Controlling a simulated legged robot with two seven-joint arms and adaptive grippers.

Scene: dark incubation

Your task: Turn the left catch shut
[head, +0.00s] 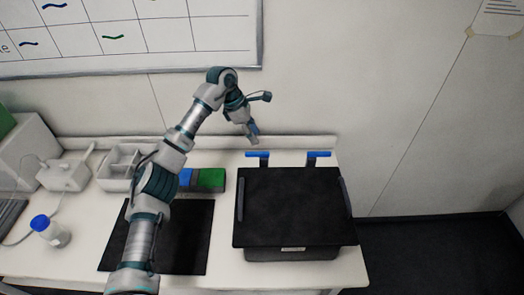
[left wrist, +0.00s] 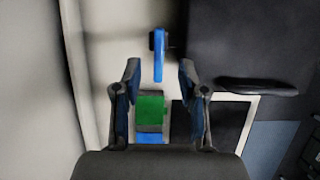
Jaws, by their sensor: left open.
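A black box (head: 295,252) with a black lid (head: 290,205) stands at the right of the bench. The left catch (head: 257,155) and right catch (head: 319,154) are blue bars on dark mounts behind the lid's back edge; both lie crosswise, along that edge. My left gripper (head: 253,132) is above and just behind the left catch, open and empty. In the left wrist view the left catch (left wrist: 159,58) shows ahead of the fingertips (left wrist: 160,72), roughly centred between them and apart from both. My right gripper is out of view.
Green and blue blocks (head: 210,180) lie left of the box, beside a black mat (head: 190,240). A white divided tray (head: 120,165) and a blue-capped bottle (head: 50,232) stand further left. The wall (head: 350,80) rises close behind the bench.

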